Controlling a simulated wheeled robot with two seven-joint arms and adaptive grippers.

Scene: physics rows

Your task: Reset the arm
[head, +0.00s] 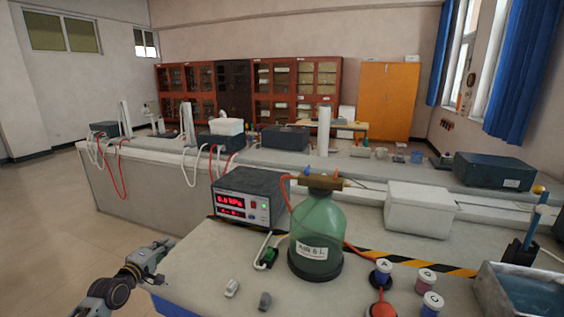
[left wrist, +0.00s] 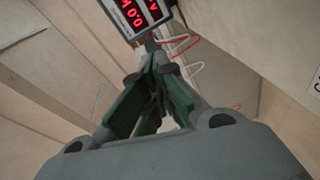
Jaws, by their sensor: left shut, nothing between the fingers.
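My left gripper (head: 160,250) is at the lower left in the head view, beside the left edge of the near bench. It is shut and empty. In the left wrist view my left gripper (left wrist: 160,62) shows its green-padded fingers together. The pressure meter (head: 250,195), a dark box with a red display, stands on the bench beyond the gripper and to its right. Part of its display (left wrist: 138,12) shows at the top of the left wrist view. My right gripper is not in view.
A green glass bottle (head: 315,235) with a brown cap stands right of the meter. Open floor (head: 50,220) lies left.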

